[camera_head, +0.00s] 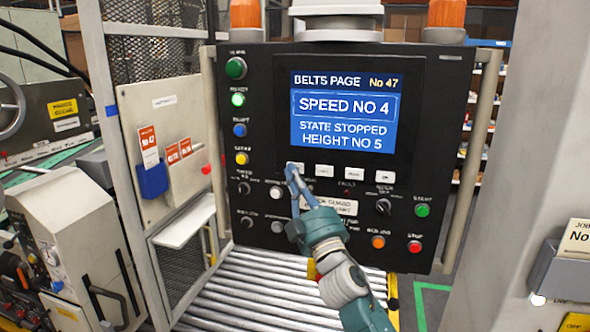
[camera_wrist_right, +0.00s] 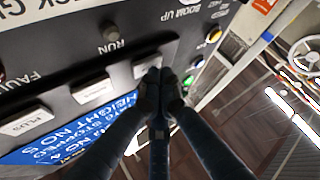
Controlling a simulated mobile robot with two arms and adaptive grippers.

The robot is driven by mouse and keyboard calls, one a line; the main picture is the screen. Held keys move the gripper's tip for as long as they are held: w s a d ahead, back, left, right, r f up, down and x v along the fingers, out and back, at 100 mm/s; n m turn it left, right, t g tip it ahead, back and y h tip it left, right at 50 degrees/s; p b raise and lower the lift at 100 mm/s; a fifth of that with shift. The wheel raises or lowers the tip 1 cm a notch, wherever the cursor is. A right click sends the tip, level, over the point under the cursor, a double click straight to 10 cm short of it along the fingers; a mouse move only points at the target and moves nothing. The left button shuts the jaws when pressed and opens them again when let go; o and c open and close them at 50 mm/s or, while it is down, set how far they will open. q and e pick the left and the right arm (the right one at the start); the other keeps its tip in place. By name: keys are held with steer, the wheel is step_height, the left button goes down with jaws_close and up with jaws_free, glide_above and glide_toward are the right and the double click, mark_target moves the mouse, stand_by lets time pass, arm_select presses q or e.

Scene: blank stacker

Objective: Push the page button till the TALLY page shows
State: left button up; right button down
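The black control panel (camera_head: 262,130) has a lit screen (camera_head: 345,112) reading "BELTS PAGE No 47", "SPEED NO 4", "STATE STOPPED", "HEIGHT NO 5". A row of pale buttons sits below the screen. My right gripper (camera_head: 292,170) is at the leftmost one, the likely page button (camera_head: 298,166), and partly covers it; its label cannot be read. In the right wrist view, which is upside down, the shut fingertips (camera_wrist_right: 160,78) are at that same button (camera_wrist_right: 146,68). Whether they touch it, I cannot tell. My left gripper is not in view.
Other row buttons (camera_head: 324,170) stand close to the right, one labelled PLUS (camera_wrist_right: 28,121) in the wrist view. Coloured buttons line the panel's left side, and a red stop button (camera_head: 414,246) is at lower right. A roller conveyor (camera_head: 240,290) lies below.

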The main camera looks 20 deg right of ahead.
steer(key=shift+w+d, duration=0.15)
stand_by(0.4)
steer(key=shift+s+a, duration=0.45)
steer(key=shift+s, duration=0.2)
steer(key=shift+s+a+p, duration=0.3)
steer(key=shift+s+a, duration=0.4)
steer(key=shift+s, duration=0.35)
steer(key=shift+s+a+p, duration=0.25)
steer(key=shift+s+a, duration=0.45)
steer(key=shift+s, duration=0.3)
stand_by(1.7)
